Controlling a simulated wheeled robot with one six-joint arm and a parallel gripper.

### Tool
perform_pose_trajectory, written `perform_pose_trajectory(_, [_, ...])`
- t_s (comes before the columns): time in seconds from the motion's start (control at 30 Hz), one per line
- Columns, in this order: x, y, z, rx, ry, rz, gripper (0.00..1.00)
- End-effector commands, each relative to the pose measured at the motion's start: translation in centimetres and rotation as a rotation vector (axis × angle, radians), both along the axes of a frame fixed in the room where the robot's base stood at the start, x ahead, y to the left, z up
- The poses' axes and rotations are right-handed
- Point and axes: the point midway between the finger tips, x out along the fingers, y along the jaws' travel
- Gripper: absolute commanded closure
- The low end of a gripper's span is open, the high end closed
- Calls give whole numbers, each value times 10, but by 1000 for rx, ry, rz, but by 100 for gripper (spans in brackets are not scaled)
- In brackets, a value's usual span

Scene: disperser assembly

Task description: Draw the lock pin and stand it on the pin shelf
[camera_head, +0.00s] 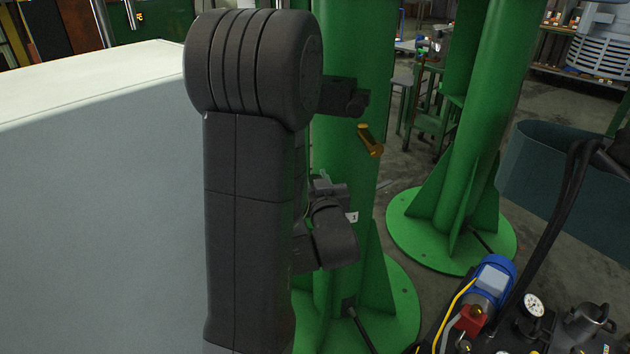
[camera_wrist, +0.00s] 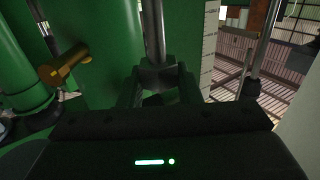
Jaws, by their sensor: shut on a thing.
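In the wrist view, my gripper (camera_wrist: 158,84) is shut on an upright grey metal rod (camera_wrist: 153,30), which appears to be the lock pin. The rod rises from between the fingers and runs out of the top of the picture; its lower end is hidden by the gripper. In the head view, my arm hides much of the work area, and I cannot make out the held rod there. I cannot identify the pin shelf in either view.
A brass peg (camera_head: 370,140) sticks out near the green column (camera_head: 352,60); the peg also shows in the wrist view (camera_wrist: 62,68). A second green column (camera_head: 478,130) stands to the right. A blue motor (camera_head: 492,275) and gauge (camera_head: 533,305) are at lower right.

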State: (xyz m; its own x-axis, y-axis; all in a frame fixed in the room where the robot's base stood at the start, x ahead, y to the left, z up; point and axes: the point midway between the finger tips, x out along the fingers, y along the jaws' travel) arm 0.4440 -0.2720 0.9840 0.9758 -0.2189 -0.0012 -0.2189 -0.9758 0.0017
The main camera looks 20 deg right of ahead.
Motion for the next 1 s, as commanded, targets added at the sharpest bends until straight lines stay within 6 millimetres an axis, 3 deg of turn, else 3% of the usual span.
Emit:
perform_pose_trajectory(0.03, [0, 0, -10, -1, -2, 0, 100])
perform_pose_trajectory(0.3, [0, 0, -29, -2, -3, 0, 100])
perform_pose_trajectory(1.0, [0, 0, -31, -1, -2, 0, 100])
